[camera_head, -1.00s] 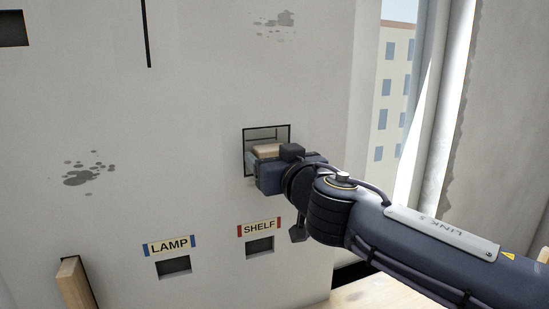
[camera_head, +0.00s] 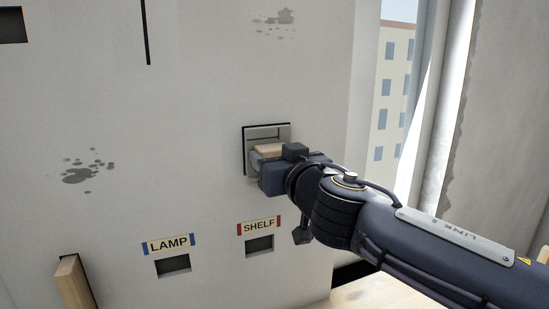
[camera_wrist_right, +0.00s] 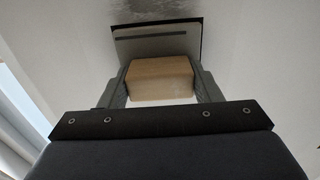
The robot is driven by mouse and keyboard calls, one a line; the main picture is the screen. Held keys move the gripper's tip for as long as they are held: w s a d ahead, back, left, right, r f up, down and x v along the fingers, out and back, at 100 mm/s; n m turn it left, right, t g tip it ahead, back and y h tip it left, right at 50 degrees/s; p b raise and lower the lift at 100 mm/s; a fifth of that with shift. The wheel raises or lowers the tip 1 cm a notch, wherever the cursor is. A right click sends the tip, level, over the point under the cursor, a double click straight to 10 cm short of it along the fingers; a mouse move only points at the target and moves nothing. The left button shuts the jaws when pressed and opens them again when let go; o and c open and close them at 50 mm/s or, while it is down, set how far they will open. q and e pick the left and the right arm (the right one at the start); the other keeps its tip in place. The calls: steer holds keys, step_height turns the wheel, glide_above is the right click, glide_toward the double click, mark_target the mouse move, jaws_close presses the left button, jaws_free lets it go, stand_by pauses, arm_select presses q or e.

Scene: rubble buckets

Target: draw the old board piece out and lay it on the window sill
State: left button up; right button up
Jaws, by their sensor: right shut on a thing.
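The old board piece appears to be a pale grey panel (camera_head: 266,133) with a light wooden block (camera_head: 270,149) at its front, at a square dark-edged opening (camera_head: 244,150) in the wall. My right gripper (camera_head: 268,160) is shut on the wooden block. In the right wrist view the block (camera_wrist_right: 160,79) sits between both fingers, with the panel (camera_wrist_right: 155,44) behind it and a dark gap at its top and right. How deep the panel reaches inside is hidden. A pale wooden surface (camera_head: 385,294) below the window looks like the sill. My left gripper is out of view.
Below the opening are two smaller recesses labelled LAMP (camera_head: 173,265) and SHELF (camera_head: 259,244). A wooden piece (camera_head: 74,283) sticks out of the wall at lower left. A curtain (camera_head: 500,130) hangs right of the window. The visible part of the sill looks clear.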

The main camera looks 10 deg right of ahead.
steer(key=shift+s+d, duration=0.1)
steer(key=shift+s, duration=0.3)
steer(key=shift+s, duration=0.1)
steer(key=shift+s+d+b, duration=0.1)
steer(key=shift+s+b, duration=0.25)
steer(key=shift+s, duration=0.05)
steer(key=shift+s, duration=0.15)
steer(key=shift+s+d+b, duration=0.1)
steer(key=shift+s+b, duration=0.25)
steer(key=shift+s, duration=0.15)
